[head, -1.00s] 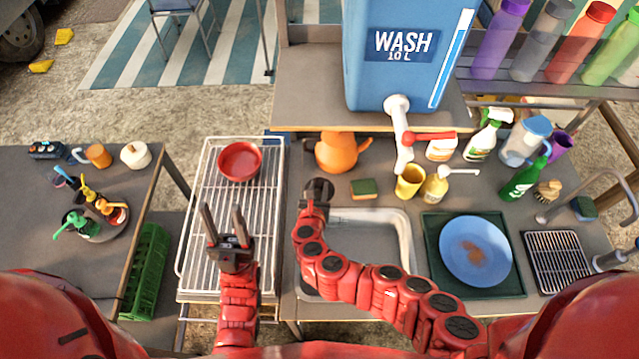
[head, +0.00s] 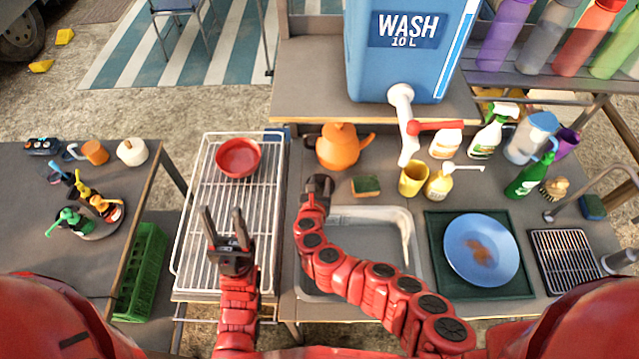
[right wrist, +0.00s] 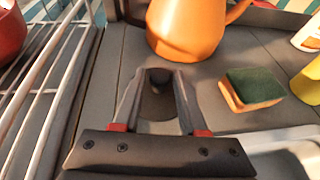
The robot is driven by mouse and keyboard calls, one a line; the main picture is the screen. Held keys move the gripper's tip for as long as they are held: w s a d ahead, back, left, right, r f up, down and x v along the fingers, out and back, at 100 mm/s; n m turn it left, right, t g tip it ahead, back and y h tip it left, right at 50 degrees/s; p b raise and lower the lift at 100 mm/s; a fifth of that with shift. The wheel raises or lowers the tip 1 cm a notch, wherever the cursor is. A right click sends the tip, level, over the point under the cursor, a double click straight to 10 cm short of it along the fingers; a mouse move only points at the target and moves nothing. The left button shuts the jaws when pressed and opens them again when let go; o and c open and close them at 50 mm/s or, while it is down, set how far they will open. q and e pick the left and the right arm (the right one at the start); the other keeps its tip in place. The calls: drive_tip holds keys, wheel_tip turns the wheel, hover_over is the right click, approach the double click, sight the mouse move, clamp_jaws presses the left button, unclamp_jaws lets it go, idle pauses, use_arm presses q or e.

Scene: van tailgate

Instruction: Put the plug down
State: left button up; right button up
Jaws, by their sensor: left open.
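The plug (right wrist: 157,100) is a small dark round piece with a knob. In the right wrist view it sits between the fingertips of my right gripper (right wrist: 158,82), which is shut on it. In the head view my right gripper (head: 318,187) is over the counter at the sink's back left corner, and the plug is hard to make out there. I cannot tell whether the plug touches the counter. My left gripper (head: 224,220) is open and empty above the wire rack.
An orange teapot (head: 341,148) stands behind my right gripper, and a sponge (head: 366,186) lies to its right. The sink (head: 400,225) is in front. A red bowl (head: 238,158) sits on the wire rack (head: 190,250). A blue plate (head: 481,250) lies at right.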

drive_tip(key=shift+o, duration=1.1)
drive_tip(key=shift+r, duration=0.2)
drive_tip(key=shift+s, duration=0.15)
drive_tip(key=shift+s+a+r, duration=0.15)
drive_tip(key=shift+s, duration=0.45)
drive_tip(key=b+v, duration=0.4)
drive_tip(key=v, duration=0.6)
drive_tip(key=shift+s+r, duration=0.2)
drive_tip(key=shift+f, duration=0.1)
